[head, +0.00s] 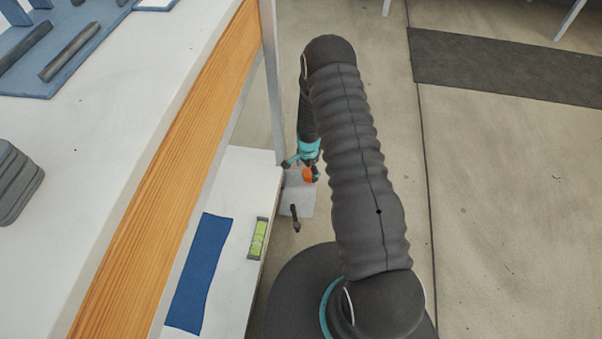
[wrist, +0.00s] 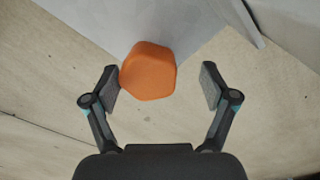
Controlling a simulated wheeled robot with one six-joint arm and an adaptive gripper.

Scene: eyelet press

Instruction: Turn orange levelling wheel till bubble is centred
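The orange levelling wheel (wrist: 148,72) is a rounded, many-sided knob. In the wrist view it lies between the two fingers of my gripper (wrist: 161,84), closer to the left finger, with a clear gap on the right. I cannot tell whether the left finger touches it. My gripper is open. In the head view the wheel (head: 308,175) shows small at the end of my gripper (head: 311,168), partly hidden by it. A green spirit level (head: 258,239) lies on the low white surface. Its bubble is too small to place with certainty.
A blue strip (head: 200,275) lies on the low white surface (head: 244,185) beside the level. A white table with a wooden edge (head: 170,180) rises at the left, with a metal leg (head: 271,80). A small dark foot (head: 295,217) stands near the wheel.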

